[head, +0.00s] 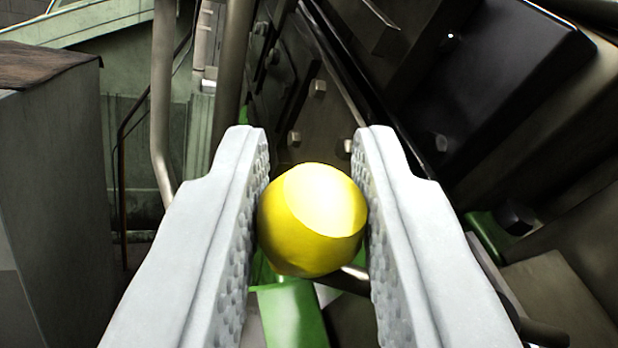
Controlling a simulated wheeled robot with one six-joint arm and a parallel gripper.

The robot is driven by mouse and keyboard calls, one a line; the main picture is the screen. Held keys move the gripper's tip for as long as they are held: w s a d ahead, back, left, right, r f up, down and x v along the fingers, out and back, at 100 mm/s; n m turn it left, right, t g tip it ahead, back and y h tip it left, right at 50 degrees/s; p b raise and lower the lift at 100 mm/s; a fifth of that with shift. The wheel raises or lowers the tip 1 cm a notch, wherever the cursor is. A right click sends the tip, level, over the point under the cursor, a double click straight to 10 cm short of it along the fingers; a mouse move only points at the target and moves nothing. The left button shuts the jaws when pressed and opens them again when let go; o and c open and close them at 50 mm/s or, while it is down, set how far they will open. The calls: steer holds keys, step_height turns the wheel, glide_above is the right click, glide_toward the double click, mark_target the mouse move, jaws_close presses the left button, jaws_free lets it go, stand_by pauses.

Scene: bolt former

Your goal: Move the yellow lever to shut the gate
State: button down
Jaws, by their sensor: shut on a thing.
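The yellow lever's round knob (312,225) sits in the middle of the head view, bright on its upper face. My gripper (313,165) has one pale grey finger on each side of it, and their textured inner faces touch the knob. The gripper is shut on the knob. Little of the lever's rod shows below the knob. A green part (290,312) shows under the knob between the fingers. I cannot make out the gate for sure.
A dark bolted plate (325,115) lies just beyond the fingertips. Black machine housings (505,75) fill the right. A vertical pipe (163,100) and a grey block (55,190) stand at the left.

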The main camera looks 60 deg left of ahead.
steer(key=shift+d+f+n+g+y, duration=0.1)
steer(key=shift+d+n+g+y, duration=0.2)
steer(key=shift+n+g, duration=0.3)
steer(key=shift+s+g, duration=0.1)
steer(key=shift+g, duration=0.2)
steer(key=c, duration=1.3)
jaws_free()
steer(key=shift+o, duration=0.2)
steer(key=shift+d, duration=0.1)
steer(key=v, duration=1.7)
steer(key=shift+d+f, duration=0.1)
jaws_close()
